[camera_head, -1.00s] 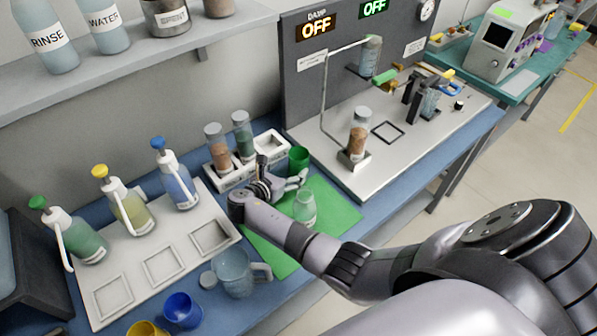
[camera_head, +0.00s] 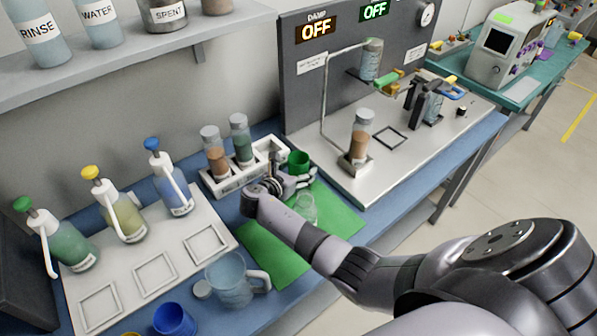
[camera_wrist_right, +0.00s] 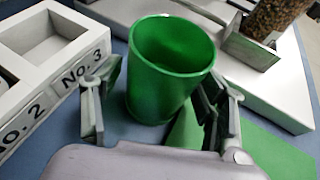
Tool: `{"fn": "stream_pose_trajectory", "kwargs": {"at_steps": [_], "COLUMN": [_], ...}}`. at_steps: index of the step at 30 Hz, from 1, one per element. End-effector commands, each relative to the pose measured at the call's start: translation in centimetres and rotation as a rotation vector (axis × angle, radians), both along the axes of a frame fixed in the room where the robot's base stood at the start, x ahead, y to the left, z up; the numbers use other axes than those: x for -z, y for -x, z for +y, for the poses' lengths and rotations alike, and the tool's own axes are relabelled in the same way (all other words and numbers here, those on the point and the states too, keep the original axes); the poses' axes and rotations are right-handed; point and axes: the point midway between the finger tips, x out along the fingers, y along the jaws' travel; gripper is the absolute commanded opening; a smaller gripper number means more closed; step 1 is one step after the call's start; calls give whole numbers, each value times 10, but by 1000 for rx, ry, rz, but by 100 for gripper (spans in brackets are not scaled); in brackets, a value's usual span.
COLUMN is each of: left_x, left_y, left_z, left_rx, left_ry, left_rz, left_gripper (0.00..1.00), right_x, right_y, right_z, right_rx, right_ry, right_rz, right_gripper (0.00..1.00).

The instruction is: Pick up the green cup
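The green cup (camera_head: 299,160) stands upright on the blue bench, right of the white numbered rack and at the back edge of the green mat. In the right wrist view the cup (camera_wrist_right: 168,70) is large and central, its open top toward the camera. My right gripper (camera_wrist_right: 155,108) is open, one finger on each side of the cup; I see no clear grip on it. In the head view the right gripper (camera_head: 290,183) is just in front of the cup and partly covers its base. My left gripper is not in view.
The white rack (camera_head: 222,187) holds two filled jars beside the gripper. A clear beaker (camera_head: 306,209) stands on the green mat (camera_head: 270,252), close to my forearm. A white platform with a jar (camera_head: 360,138) lies to the right; a jug (camera_head: 232,280) stands in front.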

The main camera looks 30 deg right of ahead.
Motion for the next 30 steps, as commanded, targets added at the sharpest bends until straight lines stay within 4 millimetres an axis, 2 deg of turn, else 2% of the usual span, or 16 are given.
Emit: {"fn": "stream_pose_trajectory", "kwargs": {"at_steps": [2,21,30], "left_x": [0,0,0], "left_y": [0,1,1], "left_z": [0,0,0], "left_rx": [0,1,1], "left_ry": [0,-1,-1], "left_rz": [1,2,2], "left_gripper": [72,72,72], "right_x": [0,1,-1], "right_y": [0,0,0], "right_z": [0,0,0], "right_rx": [0,0,0], "right_ry": [0,-1,1], "right_rz": [0,0,0], "right_gripper": [59,16,16]}}
